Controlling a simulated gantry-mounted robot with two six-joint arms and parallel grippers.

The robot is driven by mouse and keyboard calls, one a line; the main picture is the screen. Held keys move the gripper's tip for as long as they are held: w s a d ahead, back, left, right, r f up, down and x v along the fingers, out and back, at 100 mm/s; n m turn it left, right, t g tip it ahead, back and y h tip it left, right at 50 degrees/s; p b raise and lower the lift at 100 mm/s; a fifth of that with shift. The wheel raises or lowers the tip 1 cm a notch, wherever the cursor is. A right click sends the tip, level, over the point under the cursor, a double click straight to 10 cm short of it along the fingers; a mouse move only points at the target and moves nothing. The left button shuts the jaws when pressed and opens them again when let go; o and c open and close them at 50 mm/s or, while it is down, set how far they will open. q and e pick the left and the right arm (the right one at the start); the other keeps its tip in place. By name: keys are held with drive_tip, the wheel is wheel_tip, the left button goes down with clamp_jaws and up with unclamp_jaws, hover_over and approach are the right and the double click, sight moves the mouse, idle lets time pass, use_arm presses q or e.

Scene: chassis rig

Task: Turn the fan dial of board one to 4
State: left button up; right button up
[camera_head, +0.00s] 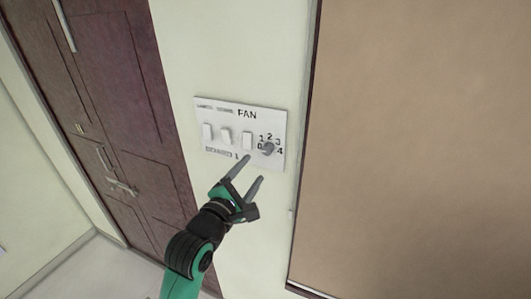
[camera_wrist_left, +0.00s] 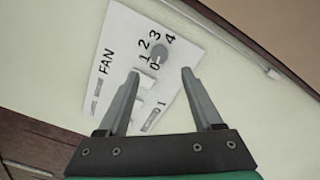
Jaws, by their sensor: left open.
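The white switch board (camera_head: 213,104) is on the pale wall, labelled FAN, with several rocker switches. The grey fan dial (camera_head: 267,148) is at its right end, with the numbers 0 to 4 around it. In the left wrist view the dial (camera_wrist_left: 158,54) shows beyond the fingertips, between their lines; which number it points to is too small to tell. My left gripper (camera_head: 252,172) is open and empty, just below the board in the head view; it also shows in the left wrist view (camera_wrist_left: 160,74). My right gripper is not in view.
A dark brown door (camera_head: 120,90) with handles stands left of the board. A large tan panel (camera_head: 420,140) with a dark frame is on the right. Bare pale wall (camera_head: 245,50) lies above the board.

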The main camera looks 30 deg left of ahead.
sight(267, 151)
use_arm(q)
drive_tip(key=w, duration=0.3)
drive_tip(key=w+a+p, duration=0.1)
drive_tip(key=w, duration=0.5)
drive_tip(key=shift+w+a+p, duration=0.25)
drive_tip(key=shift+a+p, duration=0.05)
clamp_jaws()
